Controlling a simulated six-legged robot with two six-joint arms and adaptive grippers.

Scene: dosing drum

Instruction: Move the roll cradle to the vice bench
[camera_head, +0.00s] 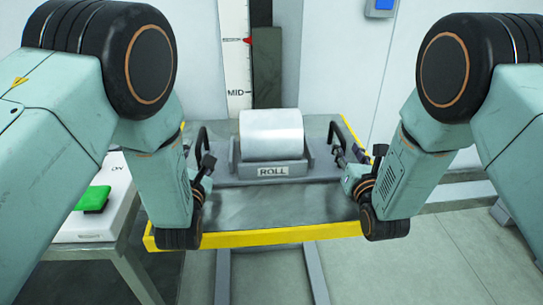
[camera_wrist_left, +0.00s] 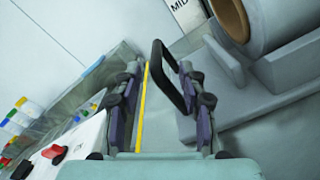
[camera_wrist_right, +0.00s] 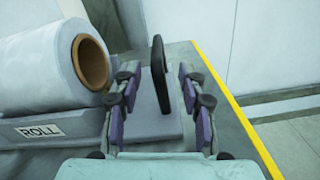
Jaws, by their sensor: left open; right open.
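The roll cradle (camera_head: 273,169) is a grey base with a "ROLL" label, holding a white roll (camera_head: 271,135). It sits on a grey platform with a yellow edge (camera_head: 254,237). A black upright handle stands at each end. In the left wrist view, my open left gripper (camera_wrist_left: 160,85) has the left handle (camera_wrist_left: 168,72) between its fingers. In the right wrist view, my open right gripper (camera_wrist_right: 156,85) has the right handle (camera_wrist_right: 160,73) between its fingers. Neither gripper is closed on a handle. In the head view, my left gripper (camera_head: 207,165) and right gripper (camera_head: 350,165) flank the cradle. The vice bench cannot be identified.
A white box with a green button (camera_head: 94,198) stands on a table at left. A scale marked "MID" (camera_head: 236,92) with a red pointer is on the wall behind. Coloured-capped items (camera_wrist_left: 22,115) show in the left wrist view.

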